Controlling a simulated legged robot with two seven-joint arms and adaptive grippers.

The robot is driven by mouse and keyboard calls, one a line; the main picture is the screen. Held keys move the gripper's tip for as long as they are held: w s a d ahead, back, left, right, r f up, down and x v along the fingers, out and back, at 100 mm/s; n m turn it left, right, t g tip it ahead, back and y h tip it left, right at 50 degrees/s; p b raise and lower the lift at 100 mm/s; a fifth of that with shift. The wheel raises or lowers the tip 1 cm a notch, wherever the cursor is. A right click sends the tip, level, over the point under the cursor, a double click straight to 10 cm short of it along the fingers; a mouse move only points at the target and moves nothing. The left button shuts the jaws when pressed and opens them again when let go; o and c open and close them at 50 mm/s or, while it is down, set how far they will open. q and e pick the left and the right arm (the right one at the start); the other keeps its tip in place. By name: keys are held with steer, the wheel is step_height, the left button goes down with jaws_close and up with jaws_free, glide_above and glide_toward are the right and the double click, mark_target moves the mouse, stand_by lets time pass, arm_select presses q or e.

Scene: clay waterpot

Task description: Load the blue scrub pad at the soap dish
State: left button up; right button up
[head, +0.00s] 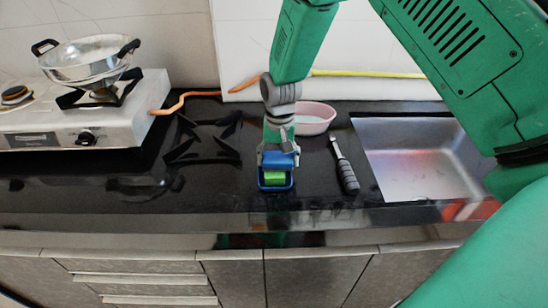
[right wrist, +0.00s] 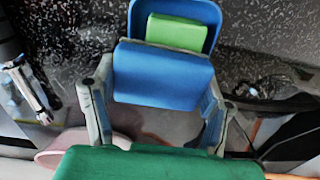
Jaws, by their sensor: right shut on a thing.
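My right gripper (head: 278,150) points down over the black counter and is shut on the blue scrub pad (head: 278,160). The pad also shows between the two fingers in the right wrist view (right wrist: 163,76). The blue soap dish (head: 277,188) sits on the counter near its front edge, just below and in front of the pad. A green soap block (head: 274,177) lies in the dish; the soap (right wrist: 178,32) is partly covered by the pad in the right wrist view. I cannot tell whether pad and soap touch. My left gripper is not in view.
A pink basin (head: 314,118) stands behind the gripper. A dark-handled tool (head: 346,172) lies to the right, before the metal sink (head: 415,165). A black burner grate (head: 205,140) is at the left, then a white stove (head: 80,118) with a pan (head: 88,60).

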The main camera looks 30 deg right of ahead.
steer(key=shift+a+r, duration=0.1)
steer(key=shift+a, duration=0.1)
steer(key=shift+a+r, duration=0.15)
steer(key=shift+a, duration=0.4)
steer(key=shift+w+a, duration=0.1)
steer(key=shift+a, duration=0.4)
steer(key=shift+d, duration=0.7)
steer(key=shift+d+f, duration=0.2)
steer(key=shift+d, duration=0.15)
steer(key=shift+a+r, duration=0.15)
steer(key=shift+a, duration=0.35)
steer(key=shift+a+p, duration=0.3)
steer(key=shift+a, duration=0.15)
steer(key=shift+d, duration=0.8)
steer(key=shift+a, duration=0.65)
steer(key=shift+d+p, duration=0.3)
steer(key=shift+d, duration=0.15)
steer(key=shift+d+f, duration=0.1)
steer(key=shift+f, duration=0.1)
steer(key=shift+a+r, duration=0.1)
steer(key=shift+a, duration=0.2)
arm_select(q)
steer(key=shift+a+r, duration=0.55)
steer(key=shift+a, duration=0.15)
arm_select(e)
steer(key=shift+a, duration=0.2)
